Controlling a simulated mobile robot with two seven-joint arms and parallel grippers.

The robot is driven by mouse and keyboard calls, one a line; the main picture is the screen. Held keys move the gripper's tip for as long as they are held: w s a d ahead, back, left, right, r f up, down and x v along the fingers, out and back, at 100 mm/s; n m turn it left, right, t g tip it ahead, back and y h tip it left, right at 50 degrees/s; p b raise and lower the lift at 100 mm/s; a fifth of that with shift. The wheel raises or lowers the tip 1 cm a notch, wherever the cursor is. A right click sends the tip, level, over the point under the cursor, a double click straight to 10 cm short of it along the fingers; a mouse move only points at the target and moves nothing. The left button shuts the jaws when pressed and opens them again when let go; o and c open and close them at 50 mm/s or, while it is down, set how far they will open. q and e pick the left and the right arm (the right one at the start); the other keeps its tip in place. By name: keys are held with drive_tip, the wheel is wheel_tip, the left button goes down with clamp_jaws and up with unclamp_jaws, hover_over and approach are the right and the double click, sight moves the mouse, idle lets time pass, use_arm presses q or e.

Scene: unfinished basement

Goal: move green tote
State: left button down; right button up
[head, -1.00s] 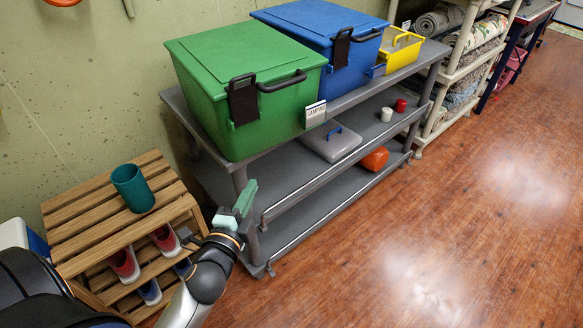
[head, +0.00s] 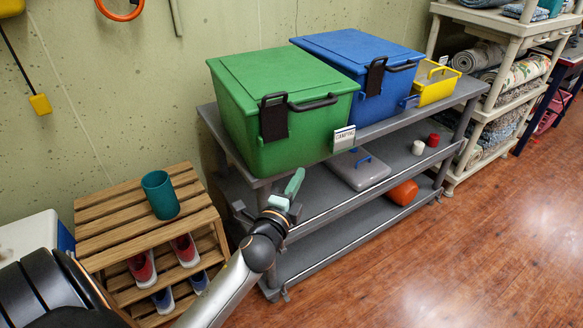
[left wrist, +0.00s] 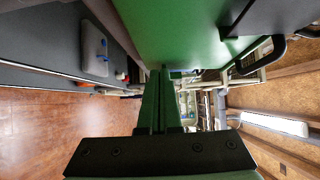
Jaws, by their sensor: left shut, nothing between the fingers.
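The green tote (head: 278,110) is a lidded box with a dark latch and a dark handle on its front. It sits on the top shelf of a grey cart (head: 262,182), at the cart's left end. My left gripper (head: 293,185) is shut and empty, just in front of and below the tote's front face; I cannot tell whether it touches. In the left wrist view the tote's green wall (left wrist: 185,30) fills the top, with its dark handle (left wrist: 262,55) at the right, beside my gripper fingers (left wrist: 158,100). My right gripper is out of view.
A blue tote (head: 360,70) and a yellow bin (head: 434,82) stand right of the green tote. A white label card (head: 344,138) is on the shelf edge. Lower shelves hold a grey lid (head: 358,170) and an orange object (head: 403,192). A wooden rack (head: 120,220) with a teal cup (head: 160,195) stands left. Floor at right is clear.

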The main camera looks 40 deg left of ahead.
sight(282, 154)
use_arm(q)
drive_tip(key=w+a, duration=0.2)
drive_tip(key=a, duration=0.1)
drive_tip(key=shift+w+a, duration=0.15)
drive_tip(key=shift+w, duration=0.05)
drive_tip(key=shift+a, duration=0.15)
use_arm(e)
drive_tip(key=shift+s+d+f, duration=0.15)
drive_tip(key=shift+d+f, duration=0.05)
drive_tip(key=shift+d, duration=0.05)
use_arm(q)
drive_tip(key=shift+w, duration=0.1)
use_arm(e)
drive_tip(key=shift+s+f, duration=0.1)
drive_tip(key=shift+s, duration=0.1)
use_arm(q)
drive_tip(key=w+a, duration=0.1)
drive_tip(key=a, duration=0.2)
drive_tip(key=w+a, duration=0.1)
drive_tip(key=shift+w+a+p, duration=0.25)
drive_tip(key=shift+w+p, duration=0.05)
drive_tip(key=shift+p, duration=0.1)
drive_tip(key=shift+w+a, duration=0.2)
drive_tip(key=shift+a, duration=0.15)
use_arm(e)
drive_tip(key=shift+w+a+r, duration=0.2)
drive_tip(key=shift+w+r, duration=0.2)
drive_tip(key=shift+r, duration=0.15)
